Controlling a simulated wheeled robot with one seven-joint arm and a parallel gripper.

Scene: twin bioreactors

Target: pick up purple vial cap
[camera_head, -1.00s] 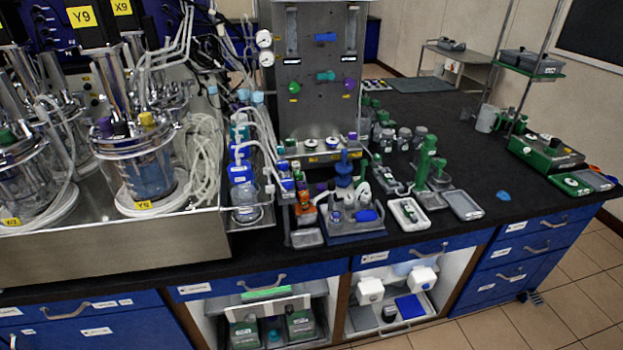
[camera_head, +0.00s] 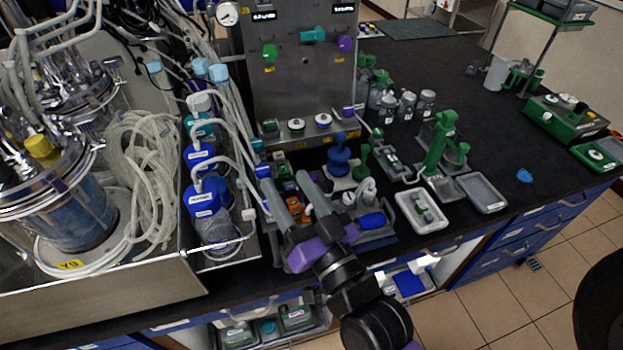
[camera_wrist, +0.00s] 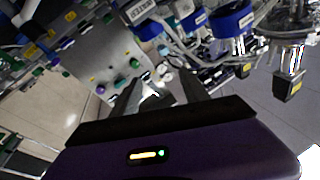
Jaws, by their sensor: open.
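A small purple spot (camera_head: 289,186) shows among the small items on the bench, behind and between my gripper's fingers in the head view. It is too small to tell if it is the vial cap. My gripper (camera_head: 286,184) is open, with its two grey fingers apart over the crowded small racks in front of the metal panel. In the wrist view my gripper (camera_wrist: 158,88) has nothing clearly held between its fingers. No vial cap can be made out in the wrist view. My wrist and fingers hide part of the racks.
A metal panel (camera_head: 300,85) with coloured knobs stands behind the racks. Blue-capped bottles (camera_head: 207,197) and tubing stand close on the left. A blue stand (camera_head: 340,157), a green stand (camera_head: 437,145) and a white tray (camera_head: 420,212) lie to the right. The right bench top is clearer.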

